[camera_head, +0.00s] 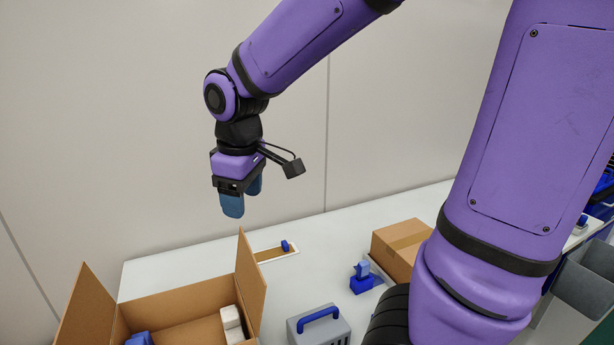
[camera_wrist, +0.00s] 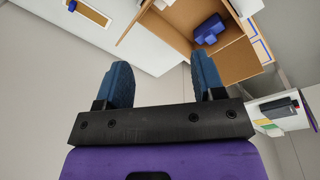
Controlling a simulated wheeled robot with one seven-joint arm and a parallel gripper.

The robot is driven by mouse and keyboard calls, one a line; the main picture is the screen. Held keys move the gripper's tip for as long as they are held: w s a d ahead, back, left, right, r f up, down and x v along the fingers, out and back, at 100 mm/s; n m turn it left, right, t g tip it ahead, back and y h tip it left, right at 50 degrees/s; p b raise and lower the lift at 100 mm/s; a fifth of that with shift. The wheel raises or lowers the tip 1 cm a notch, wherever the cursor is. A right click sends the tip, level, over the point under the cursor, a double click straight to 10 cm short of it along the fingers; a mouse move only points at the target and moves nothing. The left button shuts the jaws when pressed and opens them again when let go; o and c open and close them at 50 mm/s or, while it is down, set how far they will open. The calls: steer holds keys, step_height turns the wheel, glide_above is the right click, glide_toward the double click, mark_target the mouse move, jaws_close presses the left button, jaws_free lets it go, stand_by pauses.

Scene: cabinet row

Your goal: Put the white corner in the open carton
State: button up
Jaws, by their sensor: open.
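The open carton (camera_head: 190,303) stands at the lower left of the head view with its flaps up; it also shows at the top of the wrist view (camera_wrist: 172,28). A white piece (camera_head: 231,322) with a stepped outline lies inside it against the right wall, and it looks like the white corner. A blue object (camera_head: 139,339) lies in the carton too, and shows in the wrist view (camera_wrist: 209,30). My gripper (camera_head: 244,198) is open and empty, high above the table behind the carton. Its blue fingers are apart in the wrist view (camera_wrist: 162,68).
A closed carton (camera_head: 402,247) stands at the right. A blue device (camera_head: 362,277) stands beside it. A grey case (camera_head: 318,328) with a blue handle is right of the open carton. A shallow framed panel (camera_head: 270,254) lies behind. The table's back left is bare.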

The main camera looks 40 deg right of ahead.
steer(key=s+d+r+m+t, duration=0.1)
steer(key=s+r+m+t, duration=0.1)
steer(key=s, duration=0.4)
steer(key=s+d+r+m+t, duration=0.1)
steer(key=s+d+r+m, duration=0.1)
steer(key=s+r+m, duration=0.2)
steer(key=s, duration=0.3)
steer(key=shift+d+r+t, duration=0.2)
steer(key=shift+r+t, duration=0.2)
